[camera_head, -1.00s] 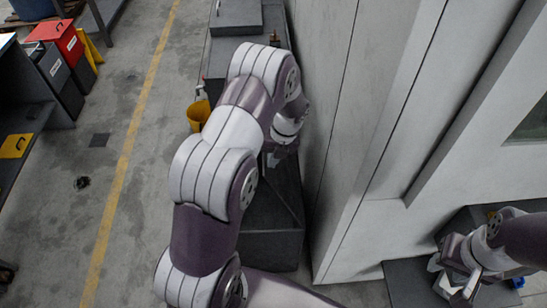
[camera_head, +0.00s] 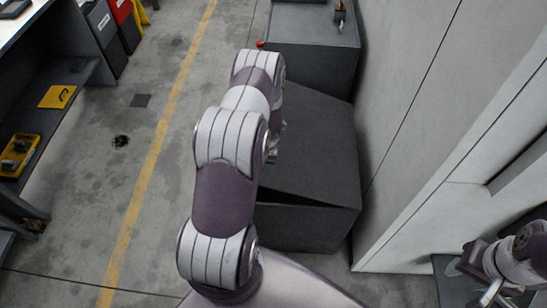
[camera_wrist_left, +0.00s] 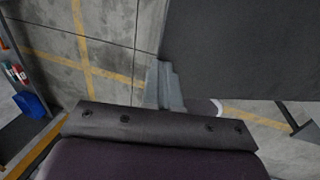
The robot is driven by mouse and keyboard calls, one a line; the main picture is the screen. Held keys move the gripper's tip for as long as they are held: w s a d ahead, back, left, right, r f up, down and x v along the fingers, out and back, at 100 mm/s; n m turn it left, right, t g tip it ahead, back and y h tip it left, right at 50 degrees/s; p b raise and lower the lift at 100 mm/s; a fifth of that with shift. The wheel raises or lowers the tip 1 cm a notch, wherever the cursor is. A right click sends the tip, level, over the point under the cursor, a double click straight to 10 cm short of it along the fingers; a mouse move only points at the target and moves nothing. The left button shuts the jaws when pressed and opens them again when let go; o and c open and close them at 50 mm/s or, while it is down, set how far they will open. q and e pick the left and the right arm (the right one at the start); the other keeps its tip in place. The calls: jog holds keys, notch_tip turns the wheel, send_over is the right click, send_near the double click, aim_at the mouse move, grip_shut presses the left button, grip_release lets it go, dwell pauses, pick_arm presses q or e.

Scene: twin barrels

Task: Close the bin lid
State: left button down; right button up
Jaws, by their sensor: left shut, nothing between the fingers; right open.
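The bin (camera_head: 300,230) is a dark grey box on the floor at the centre right of the head view. Its flat dark lid (camera_head: 318,140) lies over the top, with a narrow dark gap along the near edge. The lid's left part is hidden by my left arm. My left gripper (camera_wrist_left: 170,88) is shut and empty in the left wrist view, beside a large dark panel (camera_wrist_left: 240,45) that looks like the lid; contact cannot be told. In the head view my left arm mostly hides it. My right gripper (camera_head: 474,276) is open at the lower right, away from the bin.
A second dark box (camera_head: 315,45) stands just behind the bin. A pale wall (camera_head: 410,120) rises close on the right. Open floor with a yellow line (camera_head: 160,160) lies to the left, beyond it a shelf with yellow items (camera_head: 58,97).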

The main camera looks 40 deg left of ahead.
pick_arm(q)
jog(key=b+x, duration=0.2)
jog(key=x, duration=0.2)
jog(key=b+x, duration=0.1)
jog(key=x, duration=0.2)
jog(key=a+b+x, duration=0.1)
jog(key=b+x, duration=0.1)
jog(key=x, duration=0.2)
jog(key=shift+s+f+b, duration=0.2)
jog(key=shift+s+b, duration=0.05)
jog(key=shift+b, duration=0.1)
